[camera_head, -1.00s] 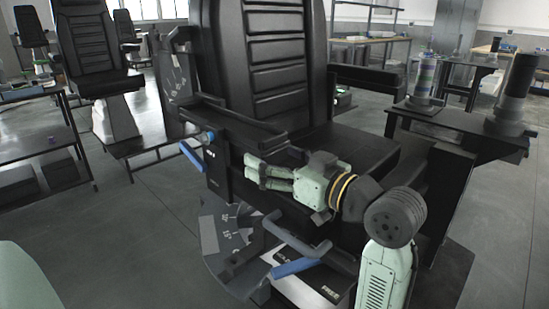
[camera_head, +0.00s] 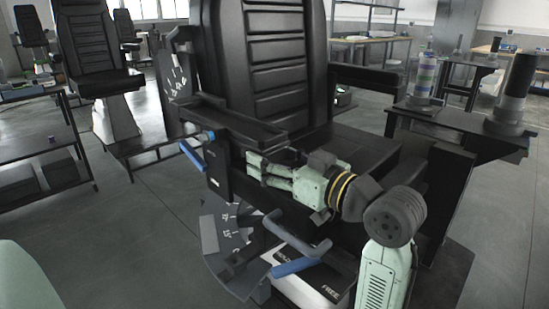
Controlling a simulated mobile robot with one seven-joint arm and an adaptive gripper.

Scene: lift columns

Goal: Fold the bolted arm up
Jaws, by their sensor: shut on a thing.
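The bolted arm is the black armrest (camera_head: 232,122) on the near left side of the black chair (camera_head: 285,60). It lies roughly level, sloping down toward the right in the picture. A blue knob (camera_head: 210,135) and a black side panel with a small white label are under it. My gripper (camera_head: 252,167), pale green with dark joints, reaches in from the right just below the armrest's front end. Its fingers are close together and shut on a dark part there. The exact contact is hard to see.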

